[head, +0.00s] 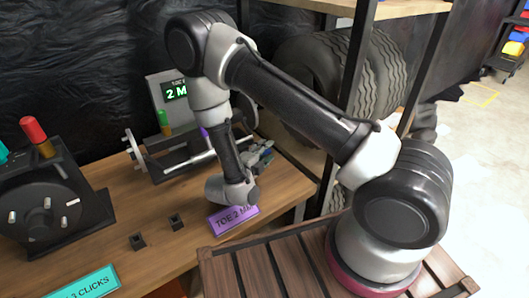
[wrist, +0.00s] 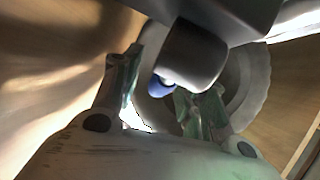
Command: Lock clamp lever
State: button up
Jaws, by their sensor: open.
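My gripper (head: 262,157) is at the right end of the toe gauge fixture (head: 168,165) in the head view, partly hidden by my arm. In the wrist view my gripper (wrist: 166,100) is open, with its two green-padded fingers apart. A dark grey rounded block with a blue tip (wrist: 161,87) shows between or just beyond the fingers; I cannot tell whether they touch it. The fixture carries a green knob (head: 164,122) and a purple part (head: 204,132) beside my arm. Which part is the clamp lever is not clear.
A black dial unit (head: 45,215) with a red-topped handle (head: 34,130) stands at the left. A display (head: 175,91) is behind the fixture. Purple (head: 234,219) and teal (head: 88,284) labels and two small black blocks (head: 176,222) are at the bench front. Tyres (head: 375,75) stand behind.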

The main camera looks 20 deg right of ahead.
grip_shut()
jog(key=shift+s, duration=0.1)
jog(key=shift+s+a+m+g+h, duration=0.15)
jog(key=shift+s+m+g+h, duration=0.45)
jog(key=shift+m+g, duration=0.6)
jog(key=shift+s+a+m+g+h, duration=0.2)
jog(key=shift+s+m+g+h, duration=0.4)
jog(key=shift+g, duration=0.8)
jog(key=shift+s+a+m+g+h, duration=0.15)
jog(key=shift+s+m+g+h, duration=0.2)
jog(key=shift+m+g+h, duration=0.65)
jog(key=shift+m+g+y, duration=0.3)
grip_release()
